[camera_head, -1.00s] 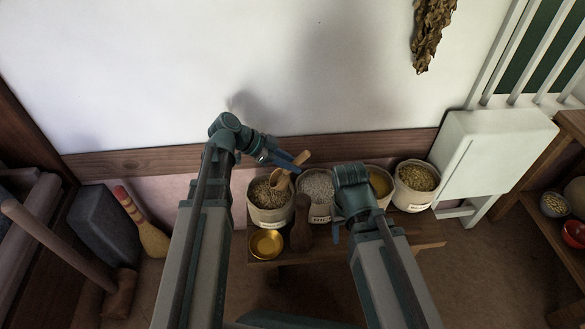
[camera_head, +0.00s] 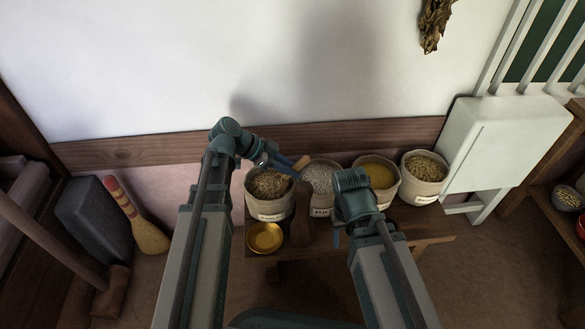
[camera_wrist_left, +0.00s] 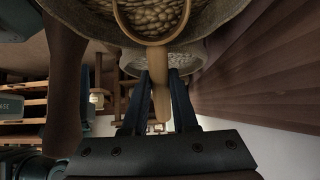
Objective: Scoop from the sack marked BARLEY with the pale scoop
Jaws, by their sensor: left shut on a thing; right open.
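My left gripper (camera_head: 290,166) is shut on the handle of the pale scoop (camera_head: 302,162). In the left wrist view the scoop's handle (camera_wrist_left: 160,100) stands between the two fingers, and its round rim shows over pale grain. That sack's label is too small to read with certainty, as are those of the white-grain sack (camera_head: 321,210), the yellow-grain sack (camera_head: 388,196) and the rightmost sack (camera_head: 422,191). My right gripper (camera_head: 337,236) is open, low before the sacks.
The sacks stand in a row on a wooden bench (camera_head: 425,228) against the wall. A yellow bowl (camera_head: 264,237) and a brown wooden object (camera_head: 303,228) stand in front of them. A striped-handled brush (camera_head: 146,234) leans at left. A white cabinet (camera_head: 505,140) stands right.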

